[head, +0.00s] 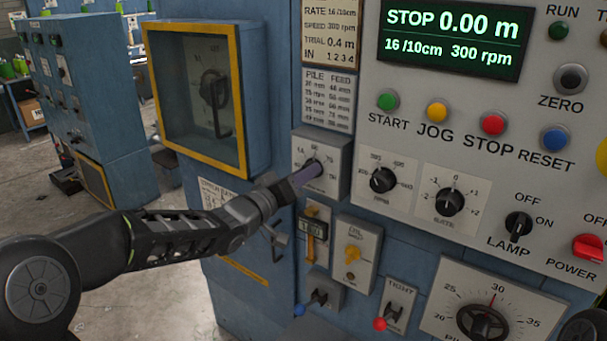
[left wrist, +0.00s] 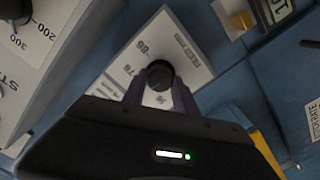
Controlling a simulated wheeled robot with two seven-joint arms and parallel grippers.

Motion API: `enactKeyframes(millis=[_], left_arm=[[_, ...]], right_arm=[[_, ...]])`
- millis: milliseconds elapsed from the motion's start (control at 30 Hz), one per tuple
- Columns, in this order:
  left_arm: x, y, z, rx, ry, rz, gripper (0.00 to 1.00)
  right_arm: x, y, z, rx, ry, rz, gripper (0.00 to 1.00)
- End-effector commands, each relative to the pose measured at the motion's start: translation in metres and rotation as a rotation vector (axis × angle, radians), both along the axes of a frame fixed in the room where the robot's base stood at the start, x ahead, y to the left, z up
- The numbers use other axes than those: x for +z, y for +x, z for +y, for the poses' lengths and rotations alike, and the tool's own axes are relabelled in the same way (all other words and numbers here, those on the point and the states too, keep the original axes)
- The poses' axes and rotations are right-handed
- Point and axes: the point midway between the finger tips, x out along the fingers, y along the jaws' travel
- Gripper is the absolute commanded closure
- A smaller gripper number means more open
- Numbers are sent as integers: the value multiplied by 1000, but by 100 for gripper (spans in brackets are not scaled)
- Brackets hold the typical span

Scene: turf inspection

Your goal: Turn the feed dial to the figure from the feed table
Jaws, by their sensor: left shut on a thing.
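The feed dial (head: 313,167) is a black knob on a grey box on the blue machine front. Its knob also shows in the left wrist view (left wrist: 159,74), on a pale face with small printed figures. My left gripper (head: 304,176) is shut on the knob, with one finger on each side of it in the left wrist view (left wrist: 160,96). The gripper hides part of the dial face, and I cannot tell which figure the knob points to. The feed table (head: 328,102) is a plate headed PILE and FEED above the dial; its rows are small.
A yellow-framed box (head: 208,95) juts out left of the dial. The speed knob (head: 383,179) sits close to its right. Levers and a counter (head: 314,233) are below. The display (head: 451,37) reads STOP, 0.00 m, 16/10cm, 300 rpm.

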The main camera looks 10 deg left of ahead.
Motion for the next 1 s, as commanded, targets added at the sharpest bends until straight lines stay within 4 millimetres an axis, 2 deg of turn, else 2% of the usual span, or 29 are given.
enactKeyframes(millis=[100, 133, 400, 767, 1000], left_arm=[[0, 0, 1, 1, 1, -1, 100], [0, 0, 1, 1, 1, -1, 65], [0, 0, 0, 1, 2, 0, 44], [0, -5, 3, 1, 3, -1, 44], [0, -36, 16, 3, 4, -3, 44]], right_arm=[[0, 0, 0, 0, 0, 0, 48], [0, 0, 0, 0, 0, 0, 48], [0, 0, 0, 0, 0, 0, 48], [-2, 0, 0, 0, 1, 0, 48], [-9, 1, 0, 1, 3, -3, 48]])
